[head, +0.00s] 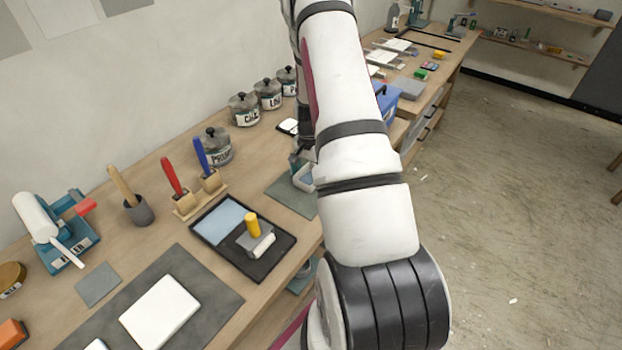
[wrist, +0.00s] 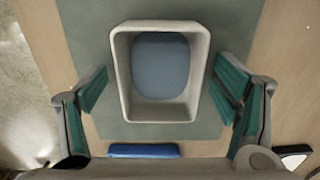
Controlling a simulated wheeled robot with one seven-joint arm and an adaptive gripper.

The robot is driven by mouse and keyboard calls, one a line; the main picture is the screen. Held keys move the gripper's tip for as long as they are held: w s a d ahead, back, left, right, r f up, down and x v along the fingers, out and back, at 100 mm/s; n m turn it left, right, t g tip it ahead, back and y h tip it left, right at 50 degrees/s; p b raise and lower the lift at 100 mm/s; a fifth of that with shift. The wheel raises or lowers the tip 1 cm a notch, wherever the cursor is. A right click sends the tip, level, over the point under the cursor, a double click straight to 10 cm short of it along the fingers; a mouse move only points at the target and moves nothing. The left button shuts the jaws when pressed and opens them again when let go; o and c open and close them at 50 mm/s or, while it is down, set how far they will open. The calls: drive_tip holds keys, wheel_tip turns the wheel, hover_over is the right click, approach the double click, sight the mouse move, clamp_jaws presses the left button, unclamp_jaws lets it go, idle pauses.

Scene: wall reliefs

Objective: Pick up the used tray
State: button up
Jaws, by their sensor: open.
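A small pale tray (wrist: 122,75) with rounded corners and a blue-grey inside (wrist: 160,65) sits on a grey-green mat (wrist: 85,30) in the wrist view. I take it for the used tray. My gripper (wrist: 161,90) is open above it, with one green-padded finger to each side and gaps between the pads and the tray walls. I cannot tell how far above the tray the fingertips are. In the head view the tray (head: 304,180) shows only in part beside my arm, on the mat (head: 286,196). My gripper is mostly hidden there.
A blue bar (wrist: 143,151) lies just off the mat. A black tray (head: 265,265) with a yellow-handled tool stands to the left. Tool holders (head: 198,198) and lidded jars (head: 217,150) stand near the wall. The bench edge and open floor (head: 510,200) are right.

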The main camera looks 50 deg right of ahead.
drive_tip(key=c, duration=1)
drive_tip(key=shift+r, duration=0.15)
